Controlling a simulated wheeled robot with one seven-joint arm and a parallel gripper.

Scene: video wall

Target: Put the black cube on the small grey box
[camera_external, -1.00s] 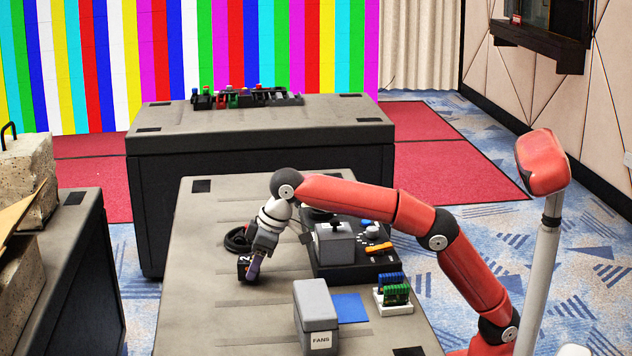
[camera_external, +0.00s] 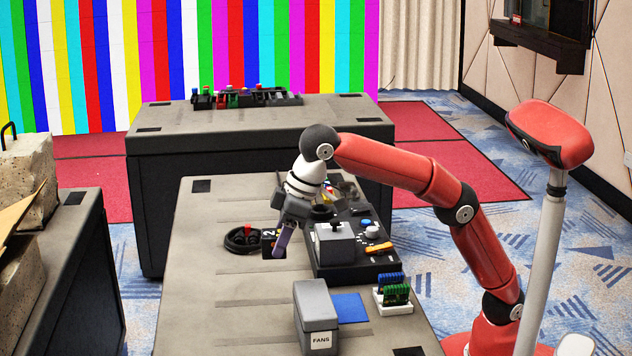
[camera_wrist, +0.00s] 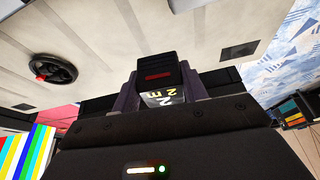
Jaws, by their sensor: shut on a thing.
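The black cube (camera_external: 267,242), with white and yellow characters on a side, is held between the fingers of my gripper (camera_external: 279,246). In the wrist view the cube (camera_wrist: 156,74) sits between the two purple-grey fingers, with a red mark on one dark face. My gripper tilts downward at the left edge of the black control panel; a gap under the cube is hard to judge. A small grey box (camera_external: 336,246) with a black knob on top stands on the panel, right of my gripper. A larger grey box labelled FANS (camera_external: 318,323) stands nearer the front.
The black panel (camera_external: 345,271) carries knobs and an orange piece. A blue square (camera_external: 350,308) and a white tray (camera_external: 397,310) with green and blue boards lie in front. The table's left side is clear.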

